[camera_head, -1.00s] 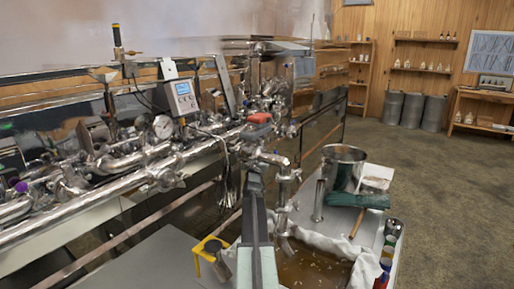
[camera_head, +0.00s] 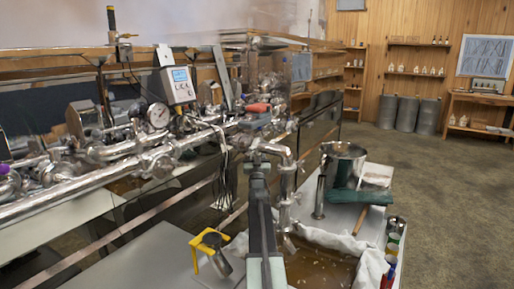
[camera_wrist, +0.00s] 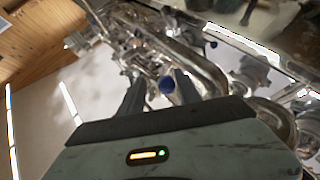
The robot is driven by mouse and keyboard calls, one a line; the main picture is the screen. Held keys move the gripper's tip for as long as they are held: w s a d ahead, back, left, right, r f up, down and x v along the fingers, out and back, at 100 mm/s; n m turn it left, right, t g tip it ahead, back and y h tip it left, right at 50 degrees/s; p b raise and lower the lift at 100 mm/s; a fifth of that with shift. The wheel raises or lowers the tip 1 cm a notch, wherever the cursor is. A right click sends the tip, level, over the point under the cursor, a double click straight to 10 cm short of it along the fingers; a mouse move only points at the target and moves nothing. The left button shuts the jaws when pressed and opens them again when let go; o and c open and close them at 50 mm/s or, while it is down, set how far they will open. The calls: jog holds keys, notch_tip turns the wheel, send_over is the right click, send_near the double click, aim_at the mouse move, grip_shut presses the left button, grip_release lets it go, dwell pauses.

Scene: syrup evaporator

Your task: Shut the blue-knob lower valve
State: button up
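The fingers stand apart, so my gripper is open; I cannot tell if either finger touches the knob. In the head view my arm reaches from the bottom middle up to the steel pipes; the fingertips and the blue knob cannot be made out there.
Shiny steel pipework (camera_head: 150,160) with a round dial gauge (camera_head: 158,116) and a grey display box (camera_head: 180,86) fills the left. A red-orange handle (camera_head: 257,107) stands just beyond my arm. A steel pot (camera_head: 345,165) stands on the right. Open floor (camera_head: 455,190) lies farther right.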

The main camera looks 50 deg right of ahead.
jog(key=shift+w, duration=0.1)
jog(key=shift+a+f, duration=0.15)
jog(key=shift+f, duration=0.05)
jog(key=s+a+f+b, duration=0.1)
jog(key=s+a, duration=0.8)
jog(key=a, duration=0.1)
jog(key=shift+s+a+f+b, duration=0.2)
jog(key=shift+s+a+b, duration=0.05)
jog(key=shift+s+b, duration=0.1)
